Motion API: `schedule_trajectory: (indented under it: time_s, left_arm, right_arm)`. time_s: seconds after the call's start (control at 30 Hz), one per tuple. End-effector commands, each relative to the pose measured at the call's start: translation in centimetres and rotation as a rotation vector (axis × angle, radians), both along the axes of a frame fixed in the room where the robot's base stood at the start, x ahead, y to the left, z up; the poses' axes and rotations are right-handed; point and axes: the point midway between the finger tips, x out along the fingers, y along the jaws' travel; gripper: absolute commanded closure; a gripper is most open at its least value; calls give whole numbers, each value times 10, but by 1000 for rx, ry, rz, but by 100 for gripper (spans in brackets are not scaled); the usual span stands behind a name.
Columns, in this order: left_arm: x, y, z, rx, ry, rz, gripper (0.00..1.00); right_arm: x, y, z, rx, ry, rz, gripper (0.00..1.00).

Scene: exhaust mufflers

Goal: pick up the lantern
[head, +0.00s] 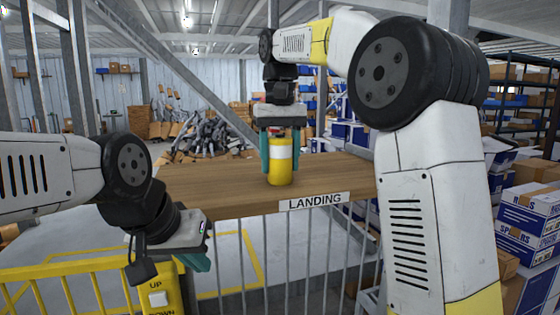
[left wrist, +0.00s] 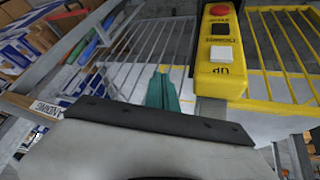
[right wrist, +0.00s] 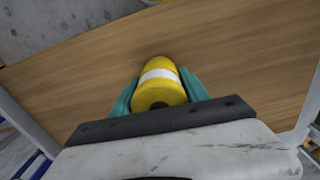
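The lantern (head: 280,172) is a yellow cylinder with a white band, upright at the wooden landing shelf (head: 220,185). My right gripper (head: 280,165) comes down from above, with one teal finger against each side of it. The right wrist view shows the lantern (right wrist: 160,85) between the fingers of my right gripper (right wrist: 160,92). I cannot tell whether its base touches the shelf. My left gripper (head: 197,262) is low at the left, in front of the shelf, and empty. Its teal fingers are together in the left wrist view (left wrist: 162,92).
A yellow control box (left wrist: 222,60) with a red button and UP key is beside my left gripper. Yellow railings (head: 70,275) run along the lower left. A LANDING sign (head: 314,201) is on the shelf's front edge. Boxes (head: 530,215) are stacked at right. The shelf is clear around the lantern.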

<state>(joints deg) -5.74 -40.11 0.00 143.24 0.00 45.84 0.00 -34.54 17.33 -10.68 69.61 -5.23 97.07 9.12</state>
Motion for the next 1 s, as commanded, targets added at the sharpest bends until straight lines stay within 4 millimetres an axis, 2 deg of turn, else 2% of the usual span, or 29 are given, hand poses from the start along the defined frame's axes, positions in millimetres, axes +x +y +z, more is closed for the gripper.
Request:
schedule_trajectory:
  time_s: [0.03,0.2,0.23,0.57,0.77,0.9,1.0]
  left_arm:
    - [0,0,0,0,0,0,100]
    - [0,0,0,0,0,0,100]
    - [0,0,0,0,0,0,100]
    - [0,0,0,0,0,0,100]
    - [0,0,0,0,0,0,100]
    - [0,0,0,0,0,0,100]
    - [0,0,0,0,0,0,100]
  right_arm:
    - [0,0,0,0,0,0,58]
    - [0,0,0,0,0,0,92]
    - [0,0,0,0,0,0,95]
    - [0,0,4,0,-1,0,95]
    - [1,0,19,1,-2,-1,95]
    - [1,0,37,2,-3,0,95]
    - [-16,12,38,1,0,6,95]
